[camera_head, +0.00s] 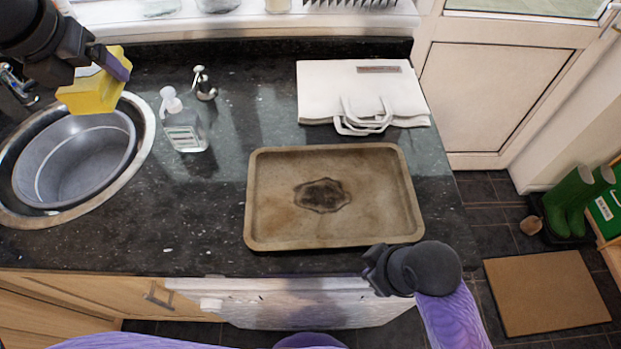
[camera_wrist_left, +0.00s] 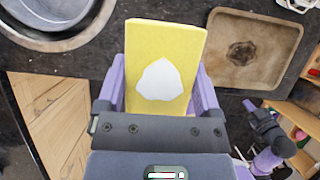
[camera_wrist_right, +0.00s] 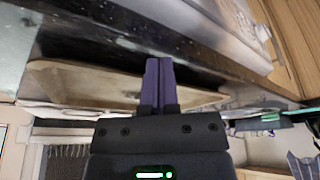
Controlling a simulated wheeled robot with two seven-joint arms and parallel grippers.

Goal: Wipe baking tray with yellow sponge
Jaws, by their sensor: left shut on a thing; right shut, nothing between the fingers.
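The yellow sponge (camera_head: 92,93) is in the air at the upper left of the head view, by the sink. My left gripper (camera_head: 108,65) is shut on it. In the left wrist view the sponge (camera_wrist_left: 185,55) shows a whitish patch on its face. The brown baking tray (camera_head: 375,200) lies flat on the dark counter, with a dark stain near its middle. It also shows in the left wrist view (camera_wrist_left: 285,50) and the right wrist view (camera_wrist_right: 90,82). My right gripper (camera_wrist_right: 160,82) is shut and empty, close to the tray's front right edge.
A metal sink with a grey basin (camera_head: 75,160) is at the left. A soap bottle (camera_head: 185,130) and a small metal dispenser (camera_head: 204,85) stand between sink and tray. A folded white cloth bag (camera_head: 345,90) lies behind the tray.

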